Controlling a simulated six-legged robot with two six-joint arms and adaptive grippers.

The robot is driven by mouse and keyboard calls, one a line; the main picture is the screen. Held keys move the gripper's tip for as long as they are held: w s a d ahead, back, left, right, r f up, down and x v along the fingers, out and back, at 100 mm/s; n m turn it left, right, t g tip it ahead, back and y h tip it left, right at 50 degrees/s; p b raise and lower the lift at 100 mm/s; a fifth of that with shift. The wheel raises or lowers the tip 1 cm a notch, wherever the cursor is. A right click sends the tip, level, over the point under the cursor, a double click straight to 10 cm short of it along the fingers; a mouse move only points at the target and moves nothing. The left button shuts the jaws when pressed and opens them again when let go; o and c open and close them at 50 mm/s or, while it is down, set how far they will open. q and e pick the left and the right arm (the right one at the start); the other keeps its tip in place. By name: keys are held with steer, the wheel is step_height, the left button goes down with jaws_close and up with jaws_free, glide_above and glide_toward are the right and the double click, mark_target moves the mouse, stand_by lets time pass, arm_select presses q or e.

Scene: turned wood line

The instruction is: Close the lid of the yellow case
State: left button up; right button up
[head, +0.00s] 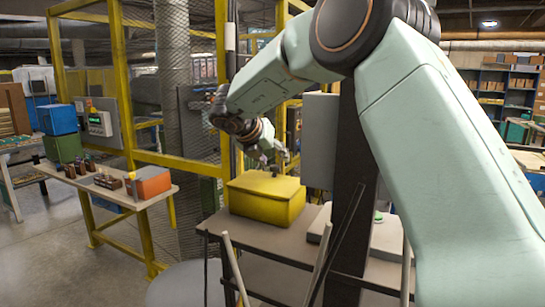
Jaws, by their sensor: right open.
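The yellow case (262,205) stands on a grey-topped table in the middle of the head view. Its lid (258,184) lies flat over the case and looks shut; I cannot see any gap at this size. My right arm comes in from the upper right and reaches across. My right gripper (277,165) is open and points down just above the back right part of the lid. I cannot tell whether its fingertips touch the lid. Nothing shows between its fingers. My left gripper is not in view.
The table (228,224) has a little bare top left of the case. A dark upright post (350,190) and a pale plate with a green button (379,216) stand to its right. A yellow mesh fence rises behind. A workbench (128,202) with boxes stands left.

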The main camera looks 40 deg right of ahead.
steer(key=v, duration=1.1)
steer(key=shift+w+a, duration=0.15)
steer(key=shift+a, duration=0.1)
steer(key=shift+r, duration=0.2)
steer(key=shift+s+f, duration=0.15)
steer(key=shift+s, duration=0.1)
